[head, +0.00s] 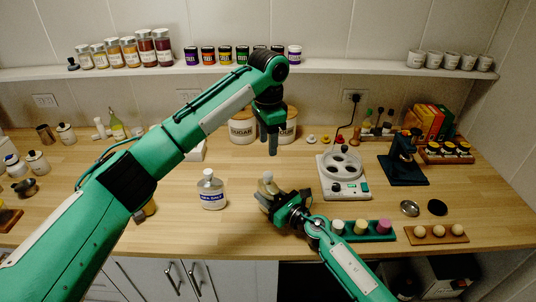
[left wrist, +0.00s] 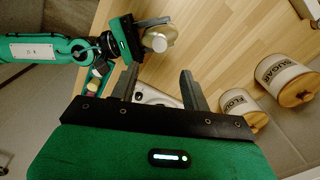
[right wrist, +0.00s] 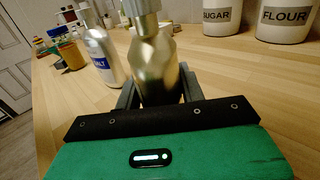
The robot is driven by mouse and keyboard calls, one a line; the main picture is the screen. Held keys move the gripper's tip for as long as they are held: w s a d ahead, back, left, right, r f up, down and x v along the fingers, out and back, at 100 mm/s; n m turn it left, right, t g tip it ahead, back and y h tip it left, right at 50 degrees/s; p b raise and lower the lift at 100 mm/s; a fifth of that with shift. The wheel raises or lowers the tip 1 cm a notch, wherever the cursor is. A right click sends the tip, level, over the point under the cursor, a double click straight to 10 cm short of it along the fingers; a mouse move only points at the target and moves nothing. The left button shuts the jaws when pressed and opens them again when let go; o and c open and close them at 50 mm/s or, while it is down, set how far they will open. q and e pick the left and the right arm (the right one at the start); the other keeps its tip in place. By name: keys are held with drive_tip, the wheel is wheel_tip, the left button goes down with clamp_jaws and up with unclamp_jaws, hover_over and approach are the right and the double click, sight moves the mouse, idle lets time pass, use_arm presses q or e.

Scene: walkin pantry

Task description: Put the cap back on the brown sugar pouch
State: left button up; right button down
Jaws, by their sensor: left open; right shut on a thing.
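My right gripper (head: 279,202) is shut on a shiny gold-brown pouch (head: 266,186) near the front of the counter. The pouch is upright between the fingers in the right wrist view (right wrist: 158,75). A pale piece (right wrist: 146,18) sits at its top, cut by the picture edge; I cannot tell whether it is a bare spout or a cap. My left gripper (head: 272,149) is open and empty, above the counter behind the pouch. In the left wrist view the pouch (left wrist: 160,38) lies beyond the fingers. I cannot make out a loose cap with certainty.
A salt bottle (head: 211,192) stands left of the pouch. Sugar (head: 242,128) and flour canisters are behind my left gripper. A white device with round wells (head: 343,183) stands to the right. A green tray (head: 368,236) of coloured pieces is close to my right arm.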

use_arm(q)
drive_tip(key=shift+r, duration=0.7)
use_arm(e)
drive_tip(key=c, duration=0.8)
unclamp_jaws()
drive_tip(key=shift+o, duration=0.2)
use_arm(q)
drive_tip(key=shift+f+b, duration=0.35)
use_arm(e)
drive_tip(key=shift+v, duration=3.75)
